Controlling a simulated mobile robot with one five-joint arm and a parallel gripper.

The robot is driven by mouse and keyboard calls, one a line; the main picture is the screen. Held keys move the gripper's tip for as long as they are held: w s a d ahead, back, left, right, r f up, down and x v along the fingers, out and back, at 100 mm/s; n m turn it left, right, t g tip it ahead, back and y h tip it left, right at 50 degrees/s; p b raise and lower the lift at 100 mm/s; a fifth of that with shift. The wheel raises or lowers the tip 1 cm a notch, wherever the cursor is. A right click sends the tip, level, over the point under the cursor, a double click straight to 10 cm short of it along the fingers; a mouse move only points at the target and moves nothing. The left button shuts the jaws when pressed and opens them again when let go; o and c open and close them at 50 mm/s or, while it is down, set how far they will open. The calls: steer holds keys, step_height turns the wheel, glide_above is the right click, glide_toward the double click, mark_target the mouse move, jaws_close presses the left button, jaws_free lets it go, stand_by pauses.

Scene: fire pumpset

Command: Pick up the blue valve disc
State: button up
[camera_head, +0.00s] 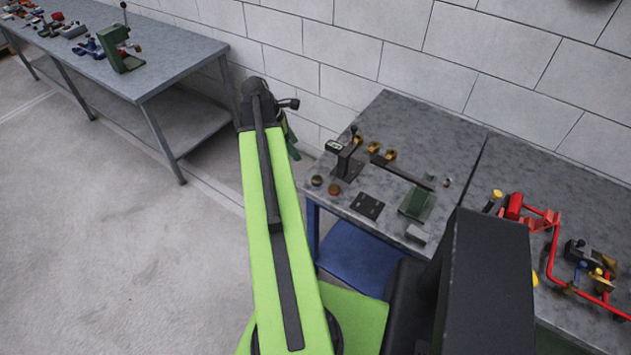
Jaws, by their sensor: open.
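I cannot pick out a blue valve disc for certain. A small blue part (581,266) shows among the fittings on the right bench, and a blue piece (90,47) sits on the far left table. Both are too small to identify. Two small round pieces (326,185) lie near the left edge of the middle bench, but they look dark olive and reddish, not blue. My gripper (291,128) is at the far end of my green arm, left of the middle bench and in front of the wall. It is mostly hidden behind the wrist, and no object shows in it.
The middle bench (425,140) holds a dark bracket (346,160), brass fittings, a black plate (367,206) and a green block (417,203). Red piping (552,250) lies on the right bench. The left table (160,60) carries a green stand (118,48). The floor at left is clear.

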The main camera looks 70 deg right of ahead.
steer(key=b, duration=1.1)
glide_above(316, 178)
steer(key=w+a, duration=0.1)
steer(key=w, duration=0.2)
step_height(316, 178, down, 11)
steer(key=shift+a+f, duration=0.1)
steer(key=shift+f, duration=0.05)
steer(key=shift+s+f+b, duration=0.15)
steer(key=shift+f+b, duration=0.05)
steer(key=shift+b, duration=0.1)
steer(key=shift+r, duration=0.1)
steer(key=b+x, duration=0.4)
steer(key=x, duration=0.1)
steer(key=shift+s+a+b, duration=0.1)
steer(key=shift+s+b, duration=0.15)
steer(key=shift+b, duration=0.05)
steer(key=shift+c, duration=0.4)
jaws_close()
